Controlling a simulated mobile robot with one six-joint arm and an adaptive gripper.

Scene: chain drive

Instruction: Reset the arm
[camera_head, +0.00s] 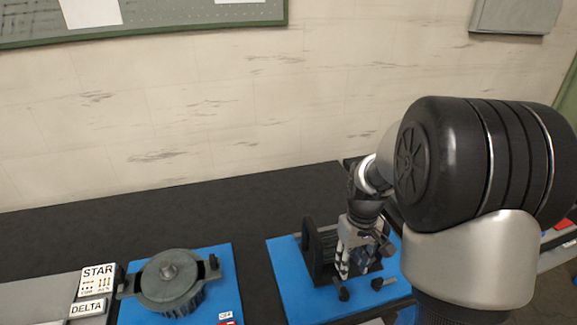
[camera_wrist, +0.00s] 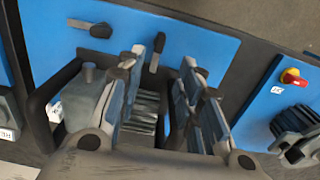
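My gripper (camera_head: 358,252) is low over the right blue board (camera_head: 290,280) in the head view, beside a black frame-like fixture (camera_head: 319,252). In the wrist view my gripper (camera_wrist: 173,62) points at the board, with its two fingers apart. Nothing is visibly clamped between the fingertips. A grey block (camera_wrist: 85,98) and the dark bars of the fixture show beside and behind the left finger. I cannot tell whether the fingers touch the fixture. My arm hides much of the right side in the head view.
A round grey motor-like part (camera_head: 170,282) stands on the left blue board (camera_head: 222,262). STAR and DELTA labels (camera_head: 97,278) are at far left. The wrist view shows black levers (camera_wrist: 90,28) and a red-yellow switch (camera_wrist: 291,76). The dark tabletop (camera_head: 130,225) behind is clear.

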